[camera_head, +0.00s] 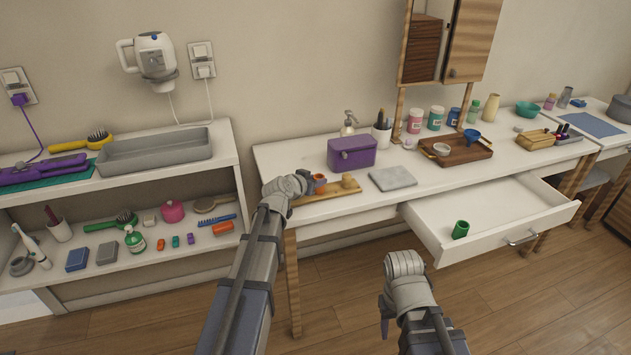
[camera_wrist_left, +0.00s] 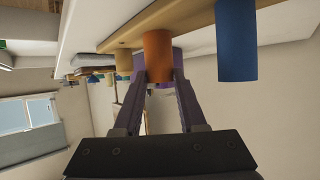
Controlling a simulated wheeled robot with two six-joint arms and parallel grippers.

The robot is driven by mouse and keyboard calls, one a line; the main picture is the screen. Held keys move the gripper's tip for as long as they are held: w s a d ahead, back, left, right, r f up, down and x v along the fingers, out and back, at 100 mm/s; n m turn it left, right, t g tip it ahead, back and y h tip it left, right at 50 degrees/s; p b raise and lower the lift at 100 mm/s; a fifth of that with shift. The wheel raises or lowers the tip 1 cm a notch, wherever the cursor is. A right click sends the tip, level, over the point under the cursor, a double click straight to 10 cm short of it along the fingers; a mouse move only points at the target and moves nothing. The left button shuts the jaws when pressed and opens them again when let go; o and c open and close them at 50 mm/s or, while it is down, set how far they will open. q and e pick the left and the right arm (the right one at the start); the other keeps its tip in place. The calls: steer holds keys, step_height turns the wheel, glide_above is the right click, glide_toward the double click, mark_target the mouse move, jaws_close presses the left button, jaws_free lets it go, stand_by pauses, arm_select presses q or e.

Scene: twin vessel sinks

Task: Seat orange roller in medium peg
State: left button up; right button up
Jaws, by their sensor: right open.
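The orange roller (camera_head: 319,179) stands upright at the wooden peg board (camera_head: 330,192) on the white table. It also shows in the left wrist view (camera_wrist_left: 158,58), an upside-down picture, where it meets the board. I cannot tell whether it is around a peg. My left gripper (camera_head: 311,184) has its fingers on both sides of the orange roller and looks shut on it. A short wooden peg or roller (camera_head: 349,182) stands to its right. A blue roller (camera_wrist_left: 236,40) stands on the board's other side, hidden in the head view. My right gripper (camera_head: 386,308) is low, before the drawer, and empty.
A purple box (camera_head: 351,153) stands behind the board, and a grey slab (camera_head: 393,178) lies right of it. An open drawer (camera_head: 490,215) holding a green cup (camera_head: 460,229) juts out at the right. A shelf unit (camera_head: 120,185) stands at the left.

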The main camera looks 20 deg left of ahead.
arm_select(q)
steer(key=o, duration=0.4)
steer(key=shift+s+r+p, duration=0.25)
steer(key=shift+r+p, duration=0.15)
steer(key=shift+r, duration=0.05)
steer(key=p+v, duration=0.4)
steer(key=v, duration=0.7)
steer(key=shift+s+a+p, duration=0.1)
steer(key=shift+s+p, duration=0.1)
steer(key=shift+p, duration=0.2)
